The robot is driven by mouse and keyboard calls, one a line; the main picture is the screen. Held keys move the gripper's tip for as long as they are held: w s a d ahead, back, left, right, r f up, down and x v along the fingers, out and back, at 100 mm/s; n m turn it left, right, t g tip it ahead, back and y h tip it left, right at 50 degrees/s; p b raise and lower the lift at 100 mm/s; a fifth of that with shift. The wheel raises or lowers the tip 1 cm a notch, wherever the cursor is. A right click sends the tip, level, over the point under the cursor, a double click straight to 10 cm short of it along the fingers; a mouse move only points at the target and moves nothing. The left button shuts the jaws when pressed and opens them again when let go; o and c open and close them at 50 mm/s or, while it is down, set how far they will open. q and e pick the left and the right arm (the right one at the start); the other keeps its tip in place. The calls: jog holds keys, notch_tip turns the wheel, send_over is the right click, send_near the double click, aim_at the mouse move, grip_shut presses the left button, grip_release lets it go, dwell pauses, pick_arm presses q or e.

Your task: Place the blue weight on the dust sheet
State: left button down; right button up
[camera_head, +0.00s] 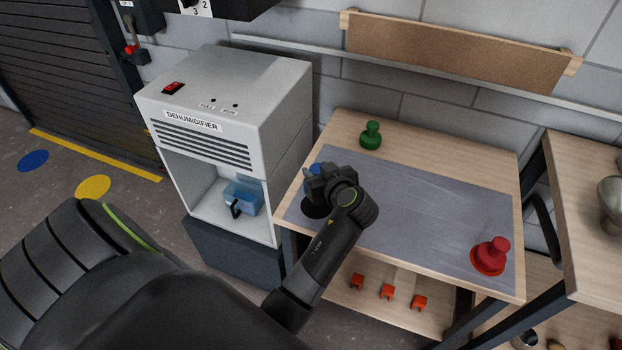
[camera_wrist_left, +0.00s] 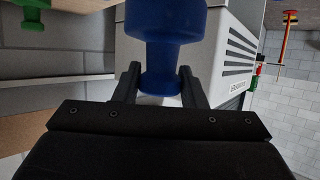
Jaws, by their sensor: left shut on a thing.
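The blue weight (camera_head: 314,170) is mostly hidden behind my left gripper (camera_head: 318,184) in the head view. In the left wrist view the weight (camera_wrist_left: 164,28) sits between the two fingers, and my left gripper (camera_wrist_left: 160,80) is shut on its narrow part. The dust sheet (camera_head: 410,215) is a grey-blue sheet lying flat on the wooden bench. The gripper and weight are over the sheet's left end; whether the weight touches it I cannot tell. My right gripper is not in view.
A green weight (camera_head: 371,135) stands on bare wood at the bench's back. A red weight (camera_head: 491,256) stands on the sheet's right front corner. The dehumidifier (camera_head: 225,105) is close on the left. The middle of the sheet is clear. Small orange things (camera_head: 388,290) lie on the lower shelf.

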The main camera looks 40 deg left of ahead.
pick_arm(q)
jog(key=shift+f, duration=0.95)
notch_tip(320, 180, down, 4)
jog(key=shift+f+p, duration=0.1)
jog(key=shift+p, duration=0.2)
jog(key=shift+f, duration=0.15)
jog(key=shift+f, duration=0.15)
jog(key=c, duration=0.9)
grip_release()
jog(key=shift+s, duration=0.1)
